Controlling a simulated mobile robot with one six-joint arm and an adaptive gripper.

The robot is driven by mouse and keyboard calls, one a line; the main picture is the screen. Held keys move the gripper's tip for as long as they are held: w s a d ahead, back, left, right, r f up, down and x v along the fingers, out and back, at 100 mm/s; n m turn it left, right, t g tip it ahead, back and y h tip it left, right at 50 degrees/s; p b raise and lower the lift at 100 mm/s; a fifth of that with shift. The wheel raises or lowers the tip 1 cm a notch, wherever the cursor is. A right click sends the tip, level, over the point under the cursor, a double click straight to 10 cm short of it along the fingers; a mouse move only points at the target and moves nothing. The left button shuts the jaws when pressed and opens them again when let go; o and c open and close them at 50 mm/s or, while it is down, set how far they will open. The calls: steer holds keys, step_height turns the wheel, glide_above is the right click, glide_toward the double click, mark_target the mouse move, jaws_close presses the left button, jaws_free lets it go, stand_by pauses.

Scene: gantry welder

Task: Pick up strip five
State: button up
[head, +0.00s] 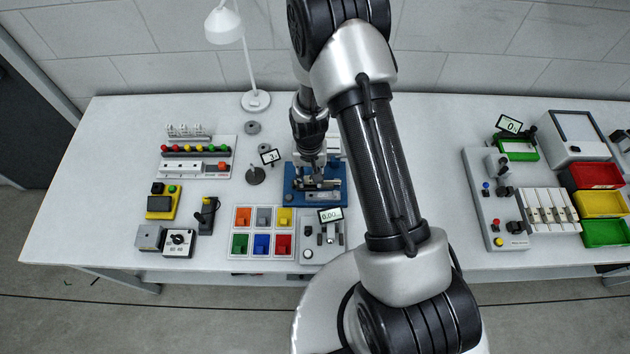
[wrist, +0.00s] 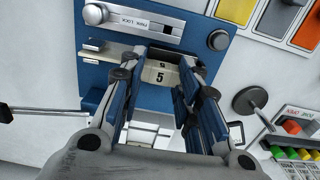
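In the wrist view, a beige piece marked 5 (wrist: 160,76), which I take as strip five, sits at the blue fixture, between my gripper's fingers (wrist: 162,82). The fingers are spread, one on each side of it, and its lower part is hidden. A gap shows on the right; I cannot tell whether the left finger touches it. In the head view, the blue fixture (head: 334,199) stands mid-table with my gripper (head: 312,168) over it. Strip five cannot be made out there.
A tray of coloured bins (head: 233,257) and a small grey device with a display (head: 308,254) stand in front of the fixture. A round weight-like stand (head: 256,175) is to its left. A rack of pale strips (head: 550,222) lies at the right. The table's left end is clear.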

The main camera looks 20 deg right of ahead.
steer(key=c, duration=0.5)
steer(key=shift+r, duration=0.1)
